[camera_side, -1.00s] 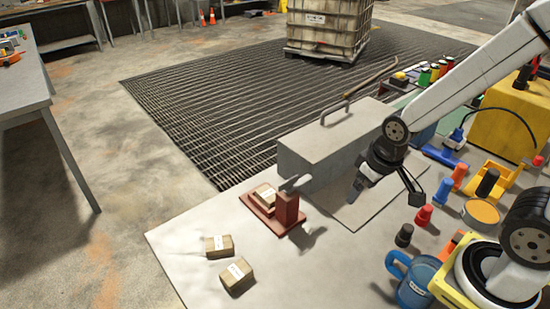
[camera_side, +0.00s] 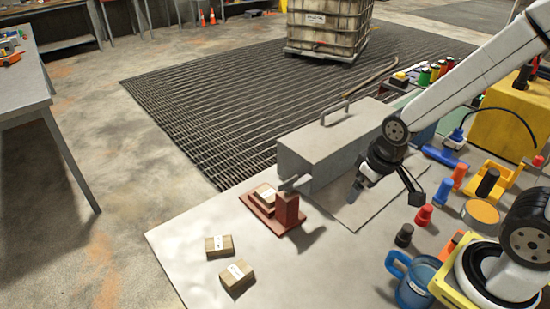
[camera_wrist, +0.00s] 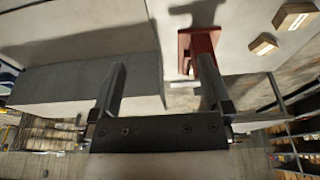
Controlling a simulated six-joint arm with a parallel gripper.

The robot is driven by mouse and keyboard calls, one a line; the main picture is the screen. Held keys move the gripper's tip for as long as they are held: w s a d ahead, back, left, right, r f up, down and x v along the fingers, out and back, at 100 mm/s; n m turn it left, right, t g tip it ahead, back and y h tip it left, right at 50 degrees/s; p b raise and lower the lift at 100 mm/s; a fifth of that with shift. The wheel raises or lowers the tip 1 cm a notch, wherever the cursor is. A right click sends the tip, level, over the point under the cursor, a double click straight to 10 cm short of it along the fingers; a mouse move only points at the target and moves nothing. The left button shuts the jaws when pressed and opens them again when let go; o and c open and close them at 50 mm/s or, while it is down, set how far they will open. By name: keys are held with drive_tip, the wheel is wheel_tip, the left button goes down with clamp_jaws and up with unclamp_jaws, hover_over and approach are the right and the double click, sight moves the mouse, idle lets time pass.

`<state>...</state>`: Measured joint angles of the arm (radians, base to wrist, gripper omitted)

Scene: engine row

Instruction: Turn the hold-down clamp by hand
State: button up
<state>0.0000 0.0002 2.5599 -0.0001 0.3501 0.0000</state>
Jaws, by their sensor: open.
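The hold-down clamp is a dark red post on a red base plate, with a grey bar across its top (camera_side: 288,207). It stands on the pale bench, left of my gripper (camera_side: 359,184). A small labelled brown block (camera_side: 266,190) sits on the base plate behind the post. In the wrist view the red clamp (camera_wrist: 203,42) shows just beyond the right finger, which hides part of it. My gripper (camera_wrist: 162,78) is open, with its two fingers wide apart and nothing between them. It is apart from the clamp in the side view.
A long grey box with a handle (camera_side: 333,141) stands behind the clamp and my gripper. Two labelled brown blocks (camera_side: 219,245) (camera_side: 237,276) lie at the front left. A blue mug (camera_side: 414,284) and coloured pegs stand on the right. Bench surface front of the clamp is clear.

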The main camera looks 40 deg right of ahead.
drive_tip(key=c, duration=0.6)
drive_tip(key=shift+w+r, duration=0.1)
drive_tip(key=shift+w, duration=0.1)
drive_tip(key=shift+c, duration=0.7)
drive_tip(key=n+g, duration=0.2)
drive_tip(key=n, duration=1.5)
approach(295, 181)
drive_tip(key=a, duration=0.1)
drive_tip(key=shift+w+a+n+g, duration=0.3)
drive_tip(key=shift+w+a+n, duration=0.1)
drive_tip(key=shift+a+n, duration=0.1)
drive_tip(key=shift+f, duration=4.05)
